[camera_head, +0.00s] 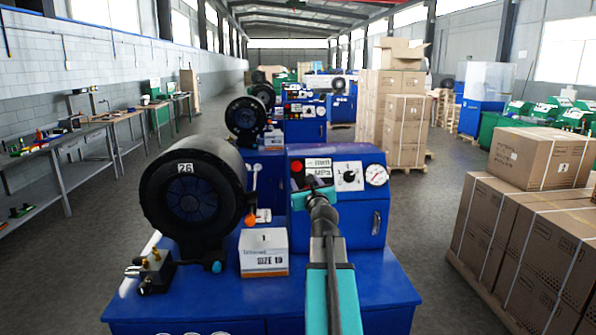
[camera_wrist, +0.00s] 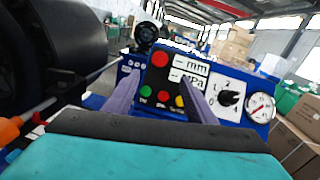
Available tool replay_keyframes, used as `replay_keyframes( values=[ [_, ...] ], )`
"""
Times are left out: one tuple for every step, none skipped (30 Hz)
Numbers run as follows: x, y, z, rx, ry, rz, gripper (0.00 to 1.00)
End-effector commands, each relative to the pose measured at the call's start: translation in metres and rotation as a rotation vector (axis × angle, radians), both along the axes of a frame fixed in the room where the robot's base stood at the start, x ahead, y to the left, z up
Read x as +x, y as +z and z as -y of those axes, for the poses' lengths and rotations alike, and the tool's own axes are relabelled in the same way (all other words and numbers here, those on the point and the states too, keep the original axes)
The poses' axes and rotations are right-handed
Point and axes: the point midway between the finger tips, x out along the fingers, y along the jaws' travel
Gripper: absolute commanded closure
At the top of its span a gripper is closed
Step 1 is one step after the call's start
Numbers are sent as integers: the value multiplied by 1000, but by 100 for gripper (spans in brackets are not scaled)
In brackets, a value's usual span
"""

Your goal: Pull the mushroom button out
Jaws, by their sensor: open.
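The red mushroom button (camera_wrist: 160,58) is the large round red one at the upper left of the dark control panel in the wrist view. It also shows in the head view (camera_head: 297,166), just above and left of my gripper. My gripper (camera_wrist: 160,82) is open and empty in front of the panel. Its two fingers stand apart below the button, one to each side. The gap between the fingertips and the panel is hard to judge. In the head view, my gripper (camera_head: 312,182) and arm cover the lower part of the panel.
Small green, red and yellow buttons (camera_wrist: 162,96) sit below the mushroom button. A rotary selector (camera_wrist: 230,98) and a pressure gauge (camera_wrist: 260,107) are to the right. The black crimper head (camera_head: 193,195) stands at left, with a white box (camera_head: 264,252) on the blue bench (camera_head: 375,285).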

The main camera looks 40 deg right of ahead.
Motion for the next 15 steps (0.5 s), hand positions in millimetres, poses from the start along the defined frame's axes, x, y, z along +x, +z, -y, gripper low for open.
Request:
replay_keyframes(
  values=[
    [4,1,3,0,1,0,49],
    [6,1,4,0,1,0,49],
    [9,1,6,0,1,0,49],
    [11,1,7,1,1,0,49],
    [13,1,9,1,1,0,49],
    [16,0,11,1,1,0,49],
    [18,0,12,2,2,0,49],
    [21,0,14,2,2,0,49],
    [24,0,16,2,2,0,49],
    [26,0,18,1,1,0,49],
    [28,0,19,1,1,0,49],
    [31,0,21,1,1,0,49],
    [33,0,23,1,1,-1,49],
    [35,1,24,1,1,-1,49],
    [38,1,26,0,1,0,49]
  ],
)
